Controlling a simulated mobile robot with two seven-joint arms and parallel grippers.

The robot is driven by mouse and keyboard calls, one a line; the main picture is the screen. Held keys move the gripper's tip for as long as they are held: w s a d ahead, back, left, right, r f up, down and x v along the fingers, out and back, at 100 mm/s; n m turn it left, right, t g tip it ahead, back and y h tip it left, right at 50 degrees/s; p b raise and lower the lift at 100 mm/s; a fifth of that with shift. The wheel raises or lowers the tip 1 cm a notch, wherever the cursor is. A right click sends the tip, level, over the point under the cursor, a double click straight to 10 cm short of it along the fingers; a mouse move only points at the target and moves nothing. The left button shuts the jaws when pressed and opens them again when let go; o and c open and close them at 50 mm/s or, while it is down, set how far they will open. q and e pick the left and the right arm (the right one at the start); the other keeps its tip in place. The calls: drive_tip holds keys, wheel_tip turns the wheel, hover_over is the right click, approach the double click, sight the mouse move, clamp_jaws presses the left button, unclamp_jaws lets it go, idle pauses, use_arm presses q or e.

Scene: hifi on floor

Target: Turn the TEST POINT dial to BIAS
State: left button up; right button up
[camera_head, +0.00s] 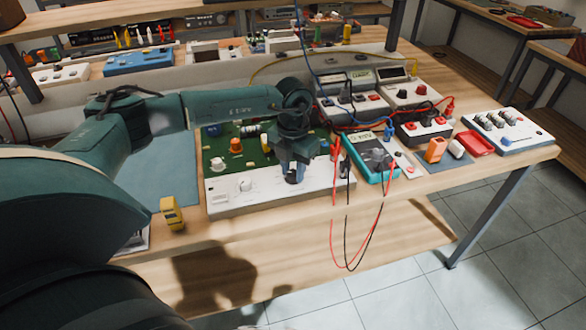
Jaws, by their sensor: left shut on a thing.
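A white instrument panel (222,197) with an exposed green circuit board (243,158) lies on the wooden bench. A white knob (245,184) shows on the panel, left of my gripper. My left gripper (293,176) points down at the panel's front and is shut on a dial there. The gripper hides most of that dial. Its markings, including TEST POINT and BIAS, are too small to read, so its setting cannot be told. My right gripper is not in view.
A teal multimeter (371,158) stands right of the panel, with red and black leads (334,235) hanging over the bench edge. A yellow object (171,213) stands near the front left. Several instruments and a white switch box (507,130) stand behind and right.

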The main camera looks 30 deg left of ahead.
sight(293, 173)
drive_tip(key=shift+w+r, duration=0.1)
use_arm(q)
drive_tip(key=o, duration=1)
drive_tip(key=shift+c, duration=0.2)
wheel_tip(293, 173, up, 13)
drive_tip(key=b, duration=0.1)
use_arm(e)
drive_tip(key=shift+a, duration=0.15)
use_arm(q)
drive_tip(key=shift+d, duration=0.1)
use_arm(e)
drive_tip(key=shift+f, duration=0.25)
